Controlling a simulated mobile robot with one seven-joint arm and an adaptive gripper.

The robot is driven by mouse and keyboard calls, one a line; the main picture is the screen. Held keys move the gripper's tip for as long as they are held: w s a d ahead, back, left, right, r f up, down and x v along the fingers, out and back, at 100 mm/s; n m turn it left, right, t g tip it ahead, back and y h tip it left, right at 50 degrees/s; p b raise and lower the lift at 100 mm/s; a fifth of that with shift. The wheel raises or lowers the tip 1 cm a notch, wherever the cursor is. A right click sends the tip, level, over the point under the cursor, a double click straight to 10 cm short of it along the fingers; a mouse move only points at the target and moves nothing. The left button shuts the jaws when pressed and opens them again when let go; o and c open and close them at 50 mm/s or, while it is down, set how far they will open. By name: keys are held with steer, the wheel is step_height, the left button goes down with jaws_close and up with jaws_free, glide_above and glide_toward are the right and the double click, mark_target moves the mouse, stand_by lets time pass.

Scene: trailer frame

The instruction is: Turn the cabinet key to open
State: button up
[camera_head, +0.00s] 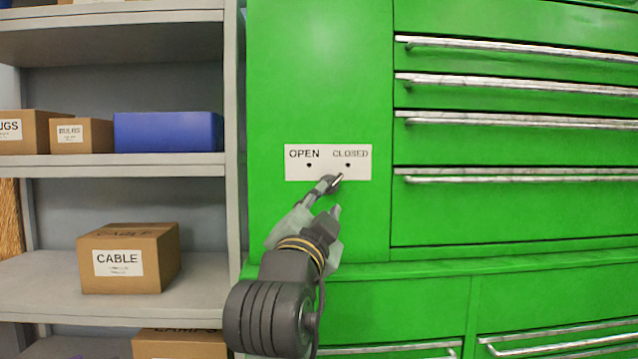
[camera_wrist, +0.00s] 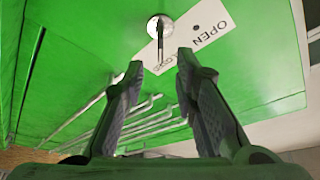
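The green cabinet (camera_head: 320,80) carries a white label plate (camera_head: 328,152) reading OPEN on the left and CLOSED on the right, each with a dark dot. Just below the plate is a round lock with a key (camera_head: 337,181), whose tip appears to point toward the CLOSED side. In the wrist view the dark key (camera_wrist: 160,40) stands out from the silver lock disc (camera_wrist: 153,27). My gripper (camera_head: 331,197) is close in front of the key and partly covers the lock. In the wrist view my gripper (camera_wrist: 161,64) is open and empty, its fingertips apart, with the key beyond them.
Drawers with metal handles (camera_head: 515,84) fill the cabinet's right side. A grey shelf (camera_head: 160,166) at left holds a CABLE box (camera_head: 128,258), other cardboard boxes and a blue bin (camera_head: 168,132). The cabinet face around the label is clear.

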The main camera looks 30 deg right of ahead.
mark_target(333, 186)
steer(key=p+x, duration=0.3)
steer(key=x, duration=0.5)
steer(key=shift+w+d+r, duration=0.2)
steer(key=shift+d, duration=0.1)
steer(key=shift+w+d+p, duration=0.3)
steer(key=shift+w+d, duration=0.05)
steer(key=shift+w, duration=0.1)
steer(key=shift+c, duration=0.4)
jaws_close()
